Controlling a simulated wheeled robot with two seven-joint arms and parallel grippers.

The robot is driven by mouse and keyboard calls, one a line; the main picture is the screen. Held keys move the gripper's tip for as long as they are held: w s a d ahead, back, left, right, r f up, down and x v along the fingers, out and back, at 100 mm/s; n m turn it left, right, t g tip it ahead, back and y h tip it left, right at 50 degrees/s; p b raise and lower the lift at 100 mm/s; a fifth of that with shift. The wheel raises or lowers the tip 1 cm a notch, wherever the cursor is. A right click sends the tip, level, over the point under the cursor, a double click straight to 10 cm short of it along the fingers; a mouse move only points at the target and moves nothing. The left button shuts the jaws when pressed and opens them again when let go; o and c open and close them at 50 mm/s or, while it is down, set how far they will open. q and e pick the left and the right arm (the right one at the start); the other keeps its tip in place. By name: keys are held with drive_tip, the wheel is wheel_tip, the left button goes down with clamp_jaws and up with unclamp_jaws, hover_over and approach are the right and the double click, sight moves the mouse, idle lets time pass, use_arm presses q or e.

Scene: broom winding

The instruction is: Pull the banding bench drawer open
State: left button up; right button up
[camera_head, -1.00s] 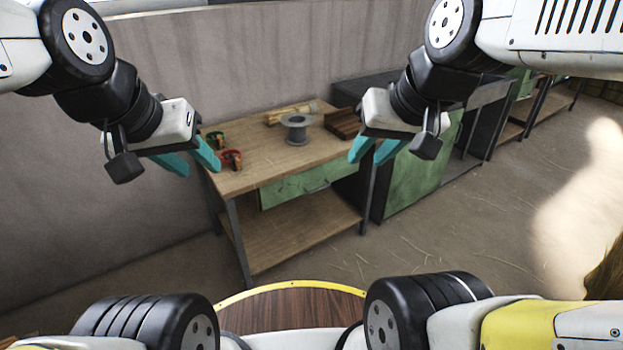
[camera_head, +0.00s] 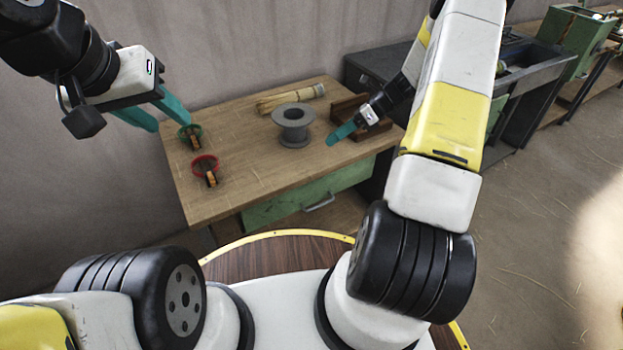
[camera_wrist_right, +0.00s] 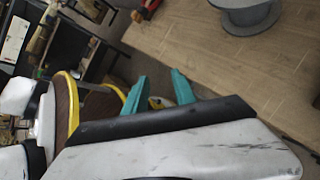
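The wooden banding bench (camera_head: 240,165) stands in front of me with its green drawer (camera_head: 280,205) under the right part of the top. The drawer front looks flush with the bench, and its grey bar handle (camera_head: 320,203) faces me. My right gripper (camera_head: 338,134) is above the bench top, beside the grey spool (camera_head: 293,125), apart from the handle. In the right wrist view its two teal fingers (camera_wrist_right: 160,78) are apart with nothing held. My left gripper (camera_head: 160,112) hangs empty at the bench's left edge, fingers apart.
A green-rimmed tool (camera_head: 190,136) and a red-rimmed tool (camera_head: 206,168) lie on the bench's left part. A straw bundle (camera_head: 290,98) and a brown wooden rack (camera_head: 348,118) lie at the back. A dark cabinet (camera_head: 380,70) stands to the right.

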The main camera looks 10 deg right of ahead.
wheel_tip(320, 180, down, 15)
drive_tip(key=d+m+t+y, duration=0.2)
drive_tip(key=d+m+y, duration=0.1)
drive_tip(key=m, duration=0.5)
drive_tip(key=m+t+y, duration=0.2)
drive_tip(key=m+t, duration=0.3)
drive_tip(key=m, duration=0.5)
approach(320, 205)
drive_tip(key=x, duration=0.3)
drive_tip(key=shift+h, duration=0.3)
drive_tip(key=x, duration=0.7)
drive_tip(key=shift+a+f, duration=0.2)
drive_tip(key=shift+c, duration=0.2)
clamp_jaws()
drive_tip(key=shift+d, duration=0.1)
